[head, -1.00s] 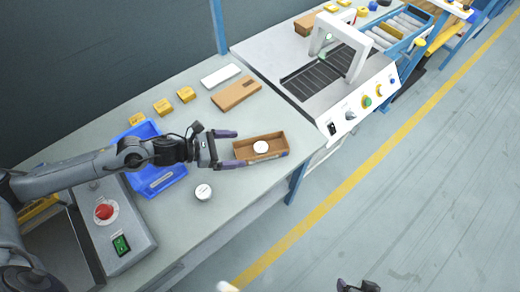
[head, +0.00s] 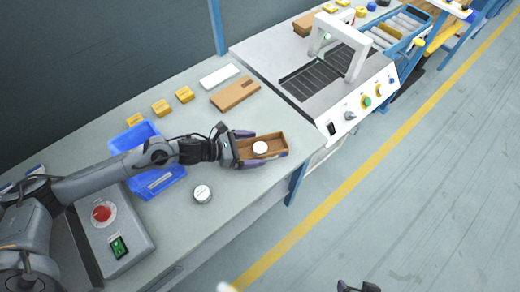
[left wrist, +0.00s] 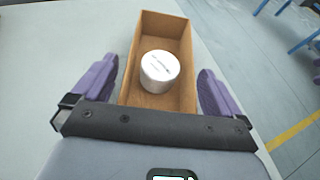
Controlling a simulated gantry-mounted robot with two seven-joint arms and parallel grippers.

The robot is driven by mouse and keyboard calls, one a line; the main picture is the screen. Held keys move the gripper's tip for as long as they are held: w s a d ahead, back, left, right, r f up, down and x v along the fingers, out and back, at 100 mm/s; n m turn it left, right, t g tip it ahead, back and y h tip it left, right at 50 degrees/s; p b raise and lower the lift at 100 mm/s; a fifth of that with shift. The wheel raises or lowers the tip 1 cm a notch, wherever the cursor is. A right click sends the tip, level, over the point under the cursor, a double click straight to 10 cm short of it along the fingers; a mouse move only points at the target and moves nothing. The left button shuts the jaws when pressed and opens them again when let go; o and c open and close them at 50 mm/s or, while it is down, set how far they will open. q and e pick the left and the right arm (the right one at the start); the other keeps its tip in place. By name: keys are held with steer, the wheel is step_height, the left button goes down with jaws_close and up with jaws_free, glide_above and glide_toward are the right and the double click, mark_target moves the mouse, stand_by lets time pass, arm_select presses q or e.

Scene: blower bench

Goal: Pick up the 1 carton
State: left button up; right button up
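The carton is an open brown box (head: 277,144) on the bench near its front edge in the head view. A round white-topped tin (head: 260,148) sits inside it. My left gripper (head: 255,149) is open around the carton's near end, with one purple finger on each side. In the left wrist view the carton (left wrist: 165,27) lies between the two fingers (left wrist: 155,88), and small gaps show beside its walls. The white tin (left wrist: 160,71) stands upright inside. My right gripper (head: 358,287) shows only as a dark part at the bottom edge, its fingers unclear.
Another white tin (head: 202,194) stands on the bench near the left forearm. A blue bin (head: 158,181) lies under the arm. A flat brown carton (head: 235,93), a white piece (head: 220,76) and yellow blocks (head: 161,107) lie behind. A machine (head: 320,92) stands to the right.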

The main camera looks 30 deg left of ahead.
arm_select(q)
steer(key=c, duration=0.9)
steer(key=shift+r, duration=0.2)
